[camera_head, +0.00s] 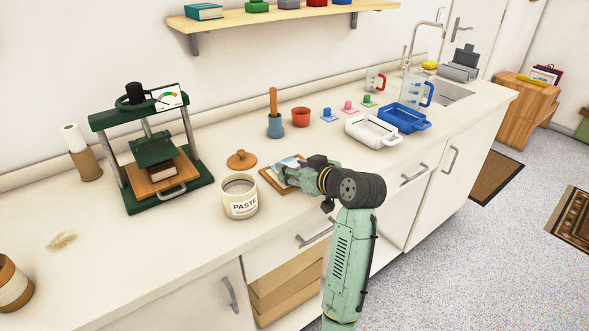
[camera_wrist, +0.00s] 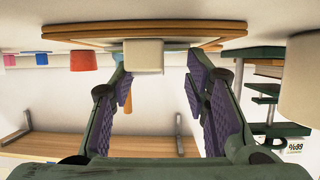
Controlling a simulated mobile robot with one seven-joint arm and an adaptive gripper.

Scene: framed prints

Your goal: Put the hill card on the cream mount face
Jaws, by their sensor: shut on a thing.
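The hill card (camera_head: 289,161), a small picture with blue and white on it, shows partly at my gripper (camera_head: 290,171). A wooden frame (camera_head: 266,178) lies on the counter under my gripper. My arm hides much of it, and I cannot make out the cream mount face. The wrist view appears upside down. There the frame's edge (camera_wrist: 85,39) is at the top, and a pale block (camera_wrist: 143,56) is before it, close to the left finger. The purple-padded fingers (camera_wrist: 158,85) stand apart around this area. Whether the card touches the frame is unclear.
A paste pot (camera_head: 240,198) and a brown lid (camera_head: 241,160) stand left of the frame. A green press (camera_head: 155,145) is farther left.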

